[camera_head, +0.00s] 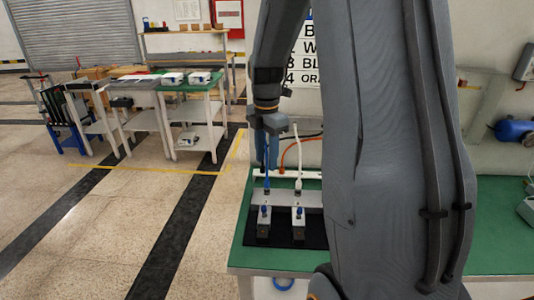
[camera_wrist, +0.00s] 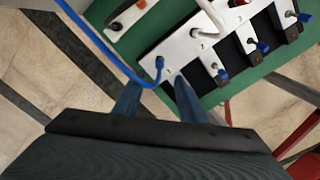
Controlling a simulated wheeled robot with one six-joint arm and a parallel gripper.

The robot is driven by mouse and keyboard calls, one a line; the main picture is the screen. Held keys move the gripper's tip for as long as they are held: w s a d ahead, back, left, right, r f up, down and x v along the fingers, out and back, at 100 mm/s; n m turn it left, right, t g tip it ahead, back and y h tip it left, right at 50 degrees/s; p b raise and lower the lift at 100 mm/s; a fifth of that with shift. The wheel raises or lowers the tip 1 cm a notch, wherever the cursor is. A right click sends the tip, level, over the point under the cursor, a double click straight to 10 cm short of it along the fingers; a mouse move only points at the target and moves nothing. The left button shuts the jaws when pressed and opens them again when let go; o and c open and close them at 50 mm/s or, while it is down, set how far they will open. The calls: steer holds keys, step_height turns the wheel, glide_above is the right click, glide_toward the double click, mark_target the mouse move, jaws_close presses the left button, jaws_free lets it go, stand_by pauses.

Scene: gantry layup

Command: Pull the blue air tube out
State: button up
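The blue air tube (camera_wrist: 110,53) runs in from the top left in the wrist view, bends near my fingers and ends at a fitting on the white manifold block (camera_wrist: 178,50). In the head view the blue tube (camera_head: 267,181) stands up from the manifold (camera_head: 284,198) below my gripper (camera_head: 268,152). In the wrist view my gripper (camera_wrist: 158,100) is open, with a blue finger on each side of the tube's bend and a gap between them. I see nothing held. Whether a finger touches the tube cannot be told.
A white tube (camera_head: 298,170) rises from the manifold right beside the blue one. An orange hose (camera_head: 288,149) lies behind. Valves with blue knobs (camera_head: 264,212) stand in front on a black mat on the green bench (camera_head: 250,262). My arm hides the bench's middle.

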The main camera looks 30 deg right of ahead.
mark_target(267, 176)
steer(key=shift+w+d, duration=0.1)
steer(key=shift+d, duration=0.05)
steer(key=shift+f, duration=0.35)
steer(key=shift+f+p, duration=1.05)
steer(key=shift+f, duration=2.45)
steer(key=c, duration=0.9)
jaws_close()
